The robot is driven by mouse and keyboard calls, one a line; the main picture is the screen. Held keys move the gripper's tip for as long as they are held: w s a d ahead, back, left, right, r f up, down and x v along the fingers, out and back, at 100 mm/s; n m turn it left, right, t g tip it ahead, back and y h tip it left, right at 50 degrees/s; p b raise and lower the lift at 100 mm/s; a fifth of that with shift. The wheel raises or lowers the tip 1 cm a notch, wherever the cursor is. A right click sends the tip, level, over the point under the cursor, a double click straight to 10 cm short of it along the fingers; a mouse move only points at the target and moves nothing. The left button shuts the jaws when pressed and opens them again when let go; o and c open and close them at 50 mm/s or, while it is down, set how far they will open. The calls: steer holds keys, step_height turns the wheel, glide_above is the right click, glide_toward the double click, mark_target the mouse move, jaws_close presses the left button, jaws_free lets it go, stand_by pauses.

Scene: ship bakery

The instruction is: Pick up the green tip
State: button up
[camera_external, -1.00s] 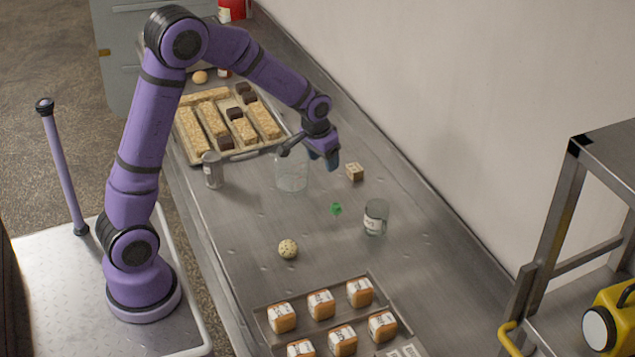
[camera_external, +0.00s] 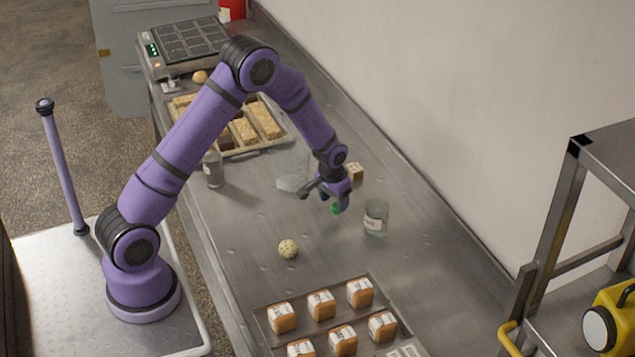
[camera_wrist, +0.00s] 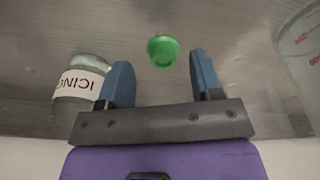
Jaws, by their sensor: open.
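The small green tip (camera_wrist: 163,51) lies on the steel counter. In the wrist view it shows between and just beyond the two blue fingers of my gripper (camera_wrist: 161,80), which is open with nothing held. In the external view my gripper (camera_external: 338,200) points down over the tip (camera_external: 336,209), which is partly hidden by the fingers. I cannot tell exactly how high the fingertips are above the counter.
A glass jar (camera_external: 376,218) labelled "ICING" in the wrist view (camera_wrist: 80,82) stands close to the right. A clear measuring beaker (camera_external: 291,170), a wooden block (camera_external: 355,171) and a speckled ball (camera_external: 288,249) are nearby. A tray (camera_external: 262,310) of packaged loaves lies in front.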

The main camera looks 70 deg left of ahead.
mark_target(336, 211)
steer(key=shift+w+a+f, duration=0.1)
steer(key=shift+w+f, duration=0.05)
steer(key=shift+f, duration=0.75)
steer(key=shift+w+a+f, duration=0.15)
steer(key=shift+w+f, duration=0.05)
steer(key=shift+f, duration=0.75)
steer(key=shift+w+a+f, duration=0.1)
steer(key=shift+w+f, duration=0.05)
steer(key=shift+f, duration=0.75)
steer(key=shift+c, duration=0.4)
steer(key=c, duration=0.7)
